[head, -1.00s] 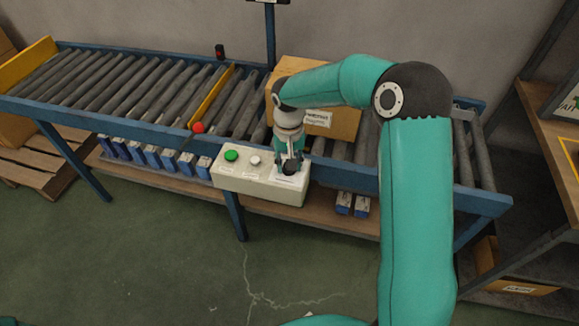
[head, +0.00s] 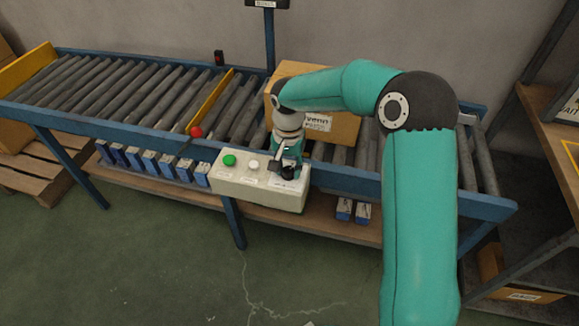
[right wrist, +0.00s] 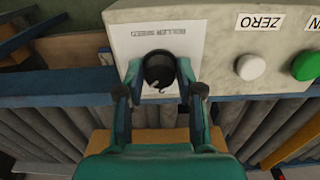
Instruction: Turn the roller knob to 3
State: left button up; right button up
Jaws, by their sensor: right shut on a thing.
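The roller knob (head: 288,173) is a black round knob at the right end of a cream control box (head: 238,186). In the right wrist view the knob (right wrist: 159,68) sits on a white plate lettered "ROLLER SPEED" (right wrist: 190,28). My right gripper (right wrist: 160,74) is shut on the knob, with one finger on each side of it. In the head view the gripper (head: 287,163) comes down over the knob from behind. The scale numbers cannot be read, so the knob's setting is unclear. My left gripper is not in view.
A green button (head: 229,160) and a white button (head: 253,165), marked ZERO in the wrist view, are left of the knob. A cardboard box (head: 340,123) sits on the roller conveyor (head: 120,88) behind. A red ball-shaped knob (head: 196,132) stands at the conveyor's front edge.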

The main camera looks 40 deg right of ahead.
aim_at(288, 169)
jog(key=shift+w, duration=0.1)
jog(key=o, duration=1.2)
jog(key=shift+c, duration=0.2)
notch_tip(288, 169, up, 12)
